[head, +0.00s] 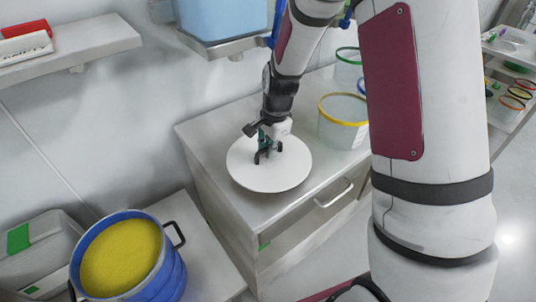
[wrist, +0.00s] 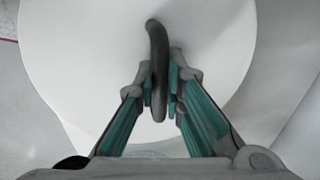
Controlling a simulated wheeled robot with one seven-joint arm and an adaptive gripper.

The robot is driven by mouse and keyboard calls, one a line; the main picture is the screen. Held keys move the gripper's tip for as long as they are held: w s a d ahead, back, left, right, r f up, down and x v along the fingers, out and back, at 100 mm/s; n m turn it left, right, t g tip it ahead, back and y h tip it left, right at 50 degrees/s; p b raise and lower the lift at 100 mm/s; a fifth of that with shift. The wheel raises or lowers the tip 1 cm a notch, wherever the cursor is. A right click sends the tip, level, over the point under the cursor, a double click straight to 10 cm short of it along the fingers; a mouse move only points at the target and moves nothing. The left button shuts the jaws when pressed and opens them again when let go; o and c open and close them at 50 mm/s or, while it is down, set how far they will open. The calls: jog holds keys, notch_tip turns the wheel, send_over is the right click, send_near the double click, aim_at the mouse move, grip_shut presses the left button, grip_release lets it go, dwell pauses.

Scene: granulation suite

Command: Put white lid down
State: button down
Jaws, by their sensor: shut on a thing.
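The white lid (head: 255,177) is a round flat disc with a dark handle on top. In the head view it is level, over the front part of the grey cabinet top (head: 215,130); I cannot tell whether it touches the surface. My gripper (head: 268,153) comes down from above and is shut on the lid's handle. In the wrist view the dark handle (wrist: 158,70) stands between the two fingers of my gripper (wrist: 161,92), with the white lid (wrist: 90,50) filling much of the picture behind it.
A blue pot of yellow powder (head: 120,257) stands at the lower left. A clear tub with a yellow rim (head: 343,122) stands right of the lid on the cabinet, with more tubs behind. A light-blue container (head: 222,18) sits on a wall shelf above.

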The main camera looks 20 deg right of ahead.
aim_at(273, 162)
jog(key=shift+f, duration=1.25)
jog(key=shift+f, duration=0.15)
jog(key=c, duration=1.7)
grip_release()
notch_tip(273, 162, up, 12)
jog(key=s, duration=0.2)
jog(key=s+r+n, duration=0.7)
jog(key=s+r, duration=0.4)
jog(key=s, duration=0.1)
jog(key=s+r+n, duration=0.1)
jog(key=s+n, duration=0.1)
jog(key=s, duration=0.3)
jog(key=s+r+n+t, duration=0.1)
jog(key=s+n, duration=0.2)
jog(key=s, duration=0.3)
jog(key=s+r+n+p, duration=0.1)
jog(key=s+n, duration=0.1)
jog(key=s, duration=0.3)
jog(key=shift+s+d+r+h, duration=0.1)
jog(key=shift+s+r+h, duration=0.05)
jog(key=shift+s+h, duration=0.2)
